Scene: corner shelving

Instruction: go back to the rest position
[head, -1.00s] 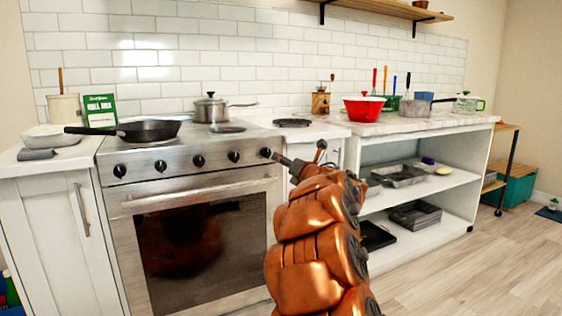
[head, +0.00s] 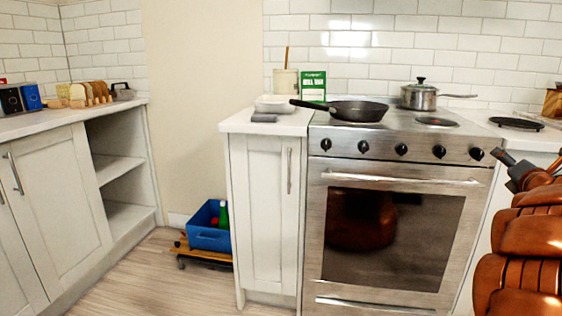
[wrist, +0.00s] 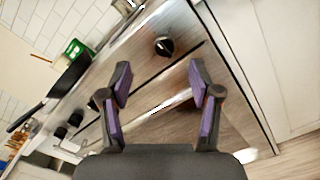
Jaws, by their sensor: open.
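My gripper (wrist: 158,85) is open and empty in the wrist view, its two purple-padded fingers spread apart in front of the stove front. In the head view my copper-coloured arm stands at the right edge, with the dark gripper (head: 508,160) partly visible near the stove's right side. The stove (head: 395,235) has a row of black knobs and a long handle. It also shows, tilted, in the wrist view (wrist: 235,125).
A black frying pan (head: 358,110) and a steel pot (head: 419,97) stand on the stove. A blue crate (head: 208,239) sits low between the cabinets. A left counter (head: 60,122) holds a toast rack (head: 98,92). The floor at lower left is clear.

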